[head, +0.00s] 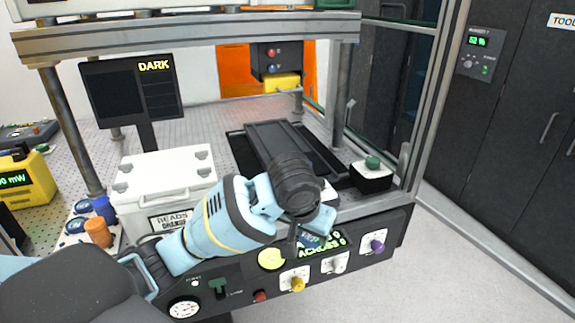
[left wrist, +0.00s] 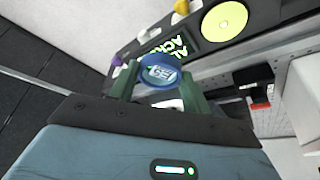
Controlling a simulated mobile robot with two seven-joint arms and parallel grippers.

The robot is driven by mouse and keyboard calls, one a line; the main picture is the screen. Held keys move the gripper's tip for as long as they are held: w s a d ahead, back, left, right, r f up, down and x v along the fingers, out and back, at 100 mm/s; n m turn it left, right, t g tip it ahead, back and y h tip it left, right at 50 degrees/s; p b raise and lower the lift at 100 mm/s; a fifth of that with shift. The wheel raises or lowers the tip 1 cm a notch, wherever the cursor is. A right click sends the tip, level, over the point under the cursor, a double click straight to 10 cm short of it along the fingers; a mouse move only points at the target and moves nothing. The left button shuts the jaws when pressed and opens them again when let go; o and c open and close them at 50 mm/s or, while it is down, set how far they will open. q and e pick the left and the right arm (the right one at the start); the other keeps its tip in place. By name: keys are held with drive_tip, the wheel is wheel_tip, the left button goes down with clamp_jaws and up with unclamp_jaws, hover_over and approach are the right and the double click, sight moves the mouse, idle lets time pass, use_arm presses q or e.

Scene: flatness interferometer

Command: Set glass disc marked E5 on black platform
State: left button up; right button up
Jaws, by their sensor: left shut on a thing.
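My left gripper (head: 308,238) points down in front of the instrument's front panel. In the left wrist view, its green fingers (left wrist: 158,78) are shut on a round blue glass disc (left wrist: 160,72), with one finger on each side. The pale mark on the disc is tilted and looks like E5, but I cannot read it surely. In the head view the disc is small and hard to tell from the lit display behind it. A long black platform (head: 275,136) lies inside the frame, behind my left wrist, which hides its near end. My right gripper is not in view.
A white box (head: 165,180) stands left of the platform, and a black block with a green knob (head: 372,165) stands right of it. Metal posts and a crossbeam (head: 200,36) frame the opening. Knobs (head: 335,262) stick out of the front panel.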

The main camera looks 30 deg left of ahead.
use_arm(q)
drive_tip(key=shift+s+a, duration=0.2)
drive_tip(key=shift+a, duration=0.2)
drive_tip(key=shift+w+r, duration=0.1)
drive_tip(key=w+a+r+m+h, duration=0.1)
drive_tip(key=w+a+r+m, duration=0.1)
drive_tip(key=w, duration=0.5)
drive_tip(key=w+a+r+m+h, duration=0.1)
drive_tip(key=w+a+r+m, duration=0.1)
drive_tip(key=w+a, duration=0.4)
drive_tip(key=shift+w+m+g, duration=0.3)
drive_tip(key=shift+w+m, duration=0.6)
drive_tip(key=shift+w, duration=0.2)
drive_tip(key=shift+r, duration=0.1)
